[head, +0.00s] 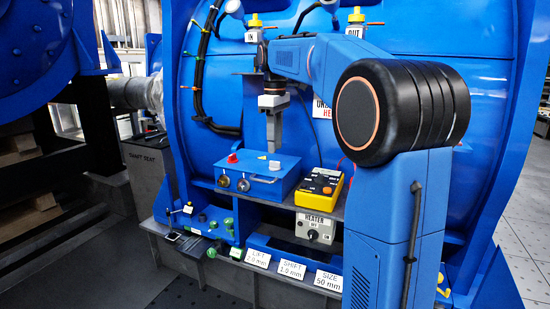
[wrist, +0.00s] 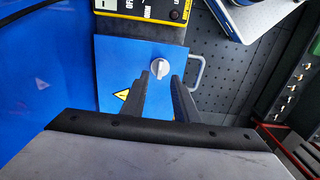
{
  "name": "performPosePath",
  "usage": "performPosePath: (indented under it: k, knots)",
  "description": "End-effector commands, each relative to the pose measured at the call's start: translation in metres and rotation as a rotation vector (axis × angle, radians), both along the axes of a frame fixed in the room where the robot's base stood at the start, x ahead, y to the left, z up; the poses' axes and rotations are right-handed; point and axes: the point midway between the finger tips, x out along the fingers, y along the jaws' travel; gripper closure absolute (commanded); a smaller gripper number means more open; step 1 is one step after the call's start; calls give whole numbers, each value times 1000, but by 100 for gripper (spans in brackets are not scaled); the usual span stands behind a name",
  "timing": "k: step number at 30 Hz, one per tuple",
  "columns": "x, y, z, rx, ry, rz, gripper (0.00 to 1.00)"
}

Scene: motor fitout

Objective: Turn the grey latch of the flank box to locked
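The blue box (head: 247,183) stands on the shelf in front of the large blue drum; I take it for the flank box. A small grey latch knob (head: 274,165) sits on its top and shows in the wrist view as a pale round knob (wrist: 160,66). I cannot tell whether it is locked. My gripper (head: 273,149) points down above the box top. In the wrist view, my gripper (wrist: 167,76) is open, with a gap between its fingers, and empty. The fingertips appear close to the knob, apparently above it. My gripper hides part of the box top.
A red button (head: 232,158) is on the box top. The box has a front handle (wrist: 196,73) and front fittings (head: 243,185). A yellow-and-black device (head: 319,187) stands close to its right. A heater control (head: 315,228) is below the shelf.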

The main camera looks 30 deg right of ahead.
Motion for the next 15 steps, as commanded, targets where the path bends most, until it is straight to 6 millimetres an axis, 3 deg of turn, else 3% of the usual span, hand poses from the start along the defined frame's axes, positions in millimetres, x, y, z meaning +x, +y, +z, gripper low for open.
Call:
performPosePath:
  k: [7, 15]
  knots:
    - [-1, 0, -37, 0, 1, 0, 73]
    - [0, 0, -52, 0, 0, 0, 73]
